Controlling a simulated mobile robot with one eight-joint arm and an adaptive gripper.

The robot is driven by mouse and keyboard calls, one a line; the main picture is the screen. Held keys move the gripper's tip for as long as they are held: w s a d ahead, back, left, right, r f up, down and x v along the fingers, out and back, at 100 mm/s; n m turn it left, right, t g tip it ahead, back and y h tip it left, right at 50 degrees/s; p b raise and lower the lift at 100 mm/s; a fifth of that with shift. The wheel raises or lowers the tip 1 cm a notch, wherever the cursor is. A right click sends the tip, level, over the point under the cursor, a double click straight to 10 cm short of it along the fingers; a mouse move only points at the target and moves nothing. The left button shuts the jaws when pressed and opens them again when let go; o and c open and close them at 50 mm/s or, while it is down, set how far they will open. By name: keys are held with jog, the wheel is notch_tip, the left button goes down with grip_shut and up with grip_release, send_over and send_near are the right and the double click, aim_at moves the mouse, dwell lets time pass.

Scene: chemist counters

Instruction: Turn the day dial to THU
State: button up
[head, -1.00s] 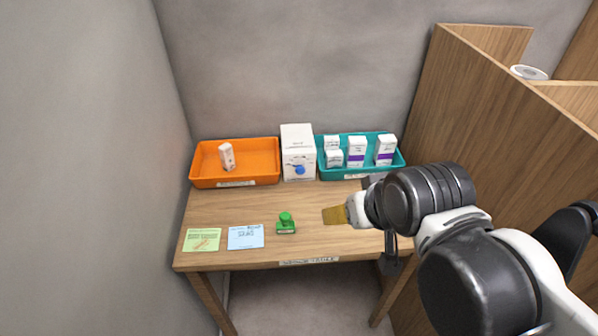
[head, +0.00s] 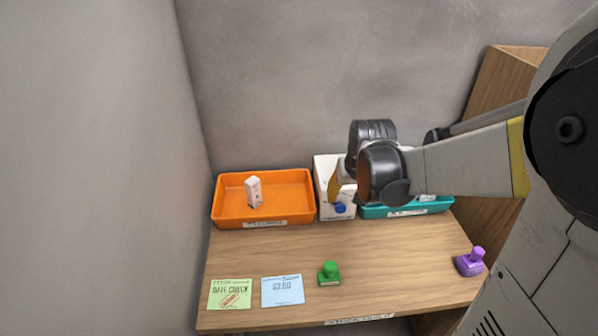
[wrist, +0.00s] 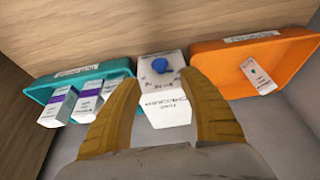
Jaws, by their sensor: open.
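The day dial is a blue knob (head: 340,208) on the front of a white box (head: 325,172) at the back of the table. In the wrist view the knob (wrist: 162,66) shows whole on the box (wrist: 170,113), with small day lettering around it too small to read. I cannot tell which day it points to. My gripper (head: 336,186) is in front of and above the box in the head view. In the wrist view its two yellow fingers (wrist: 163,85) are apart and empty, with the box between and beyond them. The knob is apart from the fingers.
An orange tray (head: 228,212) holding a small white carton (head: 254,192) stands left of the box. A teal tray (head: 400,211) with cartons is close on its right. Green stamp (head: 329,272), purple stamp (head: 470,261) and two paper cards (head: 283,291) lie nearer. The mid-table is clear.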

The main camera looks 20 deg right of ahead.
aim_at(341, 208)
jog(key=b+x, duration=0.4)
jog(key=x, duration=0.5)
jog(key=shift+w+d+f, duration=0.1)
jog(key=shift+f, duration=0.2)
jog(key=shift+c, duration=0.5)
grip_shut()
